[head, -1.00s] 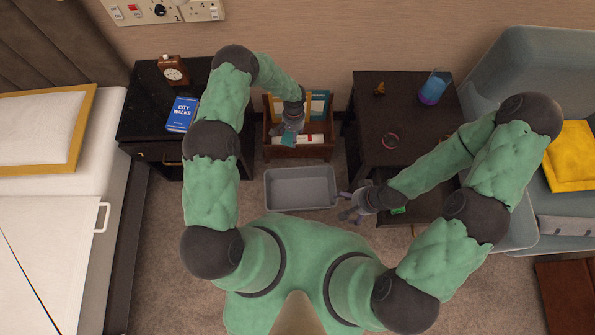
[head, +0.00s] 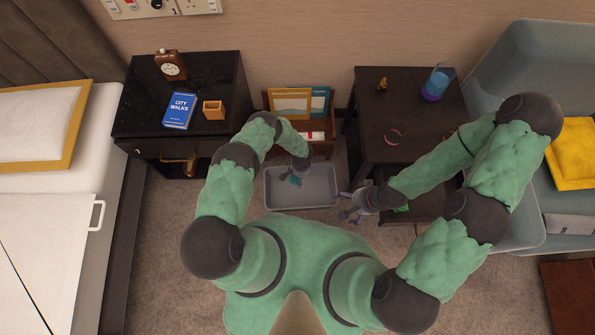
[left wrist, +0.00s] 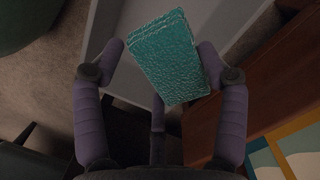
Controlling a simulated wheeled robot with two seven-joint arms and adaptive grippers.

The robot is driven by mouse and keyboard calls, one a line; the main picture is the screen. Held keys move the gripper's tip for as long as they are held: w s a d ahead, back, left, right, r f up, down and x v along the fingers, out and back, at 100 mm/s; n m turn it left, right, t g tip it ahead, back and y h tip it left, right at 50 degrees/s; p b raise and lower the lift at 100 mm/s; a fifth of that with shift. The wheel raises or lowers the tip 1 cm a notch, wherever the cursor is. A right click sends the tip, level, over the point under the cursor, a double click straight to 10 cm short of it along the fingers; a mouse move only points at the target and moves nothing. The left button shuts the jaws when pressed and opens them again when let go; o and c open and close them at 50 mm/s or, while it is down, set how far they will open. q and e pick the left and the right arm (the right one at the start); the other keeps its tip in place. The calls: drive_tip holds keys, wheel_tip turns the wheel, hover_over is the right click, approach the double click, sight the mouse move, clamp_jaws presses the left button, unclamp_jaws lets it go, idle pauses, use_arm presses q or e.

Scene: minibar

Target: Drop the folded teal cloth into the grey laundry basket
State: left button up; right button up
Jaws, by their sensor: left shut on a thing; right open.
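The folded teal cloth (left wrist: 168,55) is held between the fingers of my left gripper (left wrist: 165,60) in the left wrist view. In the head view a small part of the cloth (head: 294,180) shows below my left gripper (head: 293,176), which is over the grey laundry basket (head: 318,203). The basket stands on the carpet and looks empty inside. Its grey wall (left wrist: 105,25) also shows behind the cloth in the left wrist view. My right gripper (head: 347,204) is open and empty just right of the basket.
A wooden rack (head: 322,149) with framed pictures stands behind the basket. A black nightstand (head: 215,75) with a blue book (head: 180,110) is at left, a dark side table (head: 400,120) at right. Open carpet (head: 160,240) lies left of the basket.

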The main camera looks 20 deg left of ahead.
use_arm(q)
wheel_tip(320, 180, down, 6)
drive_tip(key=b, duration=0.4)
drive_tip(key=shift+r, duration=0.2)
drive_tip(key=o, duration=1.1)
drive_tip(key=shift+r, duration=0.15)
drive_tip(key=shift+w+d+r, duration=0.1)
drive_tip(key=shift+w+r, duration=0.15)
drive_tip(key=shift+r, duration=1.7)
drive_tip(key=shift+w+r, duration=0.2)
drive_tip(key=shift+r, duration=1.75)
drive_tip(key=shift+w+d+r, duration=0.1)
drive_tip(key=shift+w+r, duration=0.15)
drive_tip(key=shift+r, duration=1.7)
